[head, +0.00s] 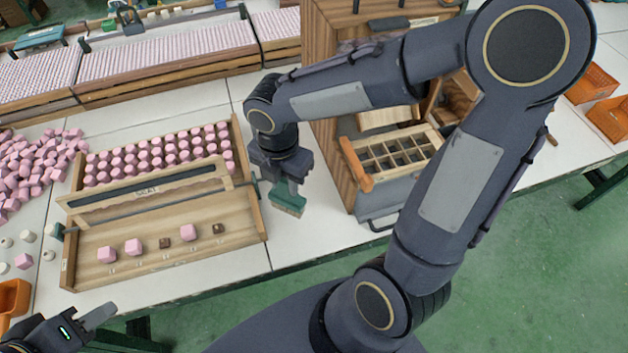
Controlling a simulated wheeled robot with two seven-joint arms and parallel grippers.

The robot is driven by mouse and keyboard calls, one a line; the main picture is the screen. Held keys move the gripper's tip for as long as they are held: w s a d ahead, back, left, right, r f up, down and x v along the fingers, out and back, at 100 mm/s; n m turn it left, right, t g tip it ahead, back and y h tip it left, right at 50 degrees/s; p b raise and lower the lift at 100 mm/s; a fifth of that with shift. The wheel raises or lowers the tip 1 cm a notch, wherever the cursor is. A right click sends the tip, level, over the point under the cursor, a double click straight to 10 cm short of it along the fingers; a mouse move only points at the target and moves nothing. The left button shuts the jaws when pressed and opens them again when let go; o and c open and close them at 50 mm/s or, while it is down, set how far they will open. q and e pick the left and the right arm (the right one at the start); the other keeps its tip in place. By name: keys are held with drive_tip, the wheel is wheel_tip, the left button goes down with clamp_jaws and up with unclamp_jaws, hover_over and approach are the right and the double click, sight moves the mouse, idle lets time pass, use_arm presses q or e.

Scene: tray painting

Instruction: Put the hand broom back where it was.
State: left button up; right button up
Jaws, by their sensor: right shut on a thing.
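The hand broom (287,200) has a green body with tan bristles along its lower edge. My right gripper (284,182) is shut on it and holds it with the bristles pointing down, just right of the wooden tray (170,255). I cannot tell whether the bristles touch the white table. The gripper and wrist hide the broom's upper part. My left gripper (98,317) is at the bottom left, in front of the table edge, apart from the tray. Its jaw opening is not clear.
The tray holds rows of pink blocks (165,150), with a few pink and brown pieces in its front part. Loose pink blocks (35,165) lie at left. A wooden cabinet (325,110) with an open compartment drawer (395,155) stands at right. Bare white table (325,235) lies between.

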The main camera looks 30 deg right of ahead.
drive_tip(key=w+d+f, duration=0.5)
drive_tip(key=d+f, duration=0.3)
drive_tip(key=f, duration=0.3)
drive_tip(key=shift+w+d+f+p, duration=0.2)
drive_tip(key=shift+w+d+p, duration=0.15)
drive_tip(key=shift+p, duration=0.1)
drive_tip(key=shift+f, duration=0.1)
drive_tip(key=shift+f, duration=0.15)
drive_tip(key=o, duration=0.9)
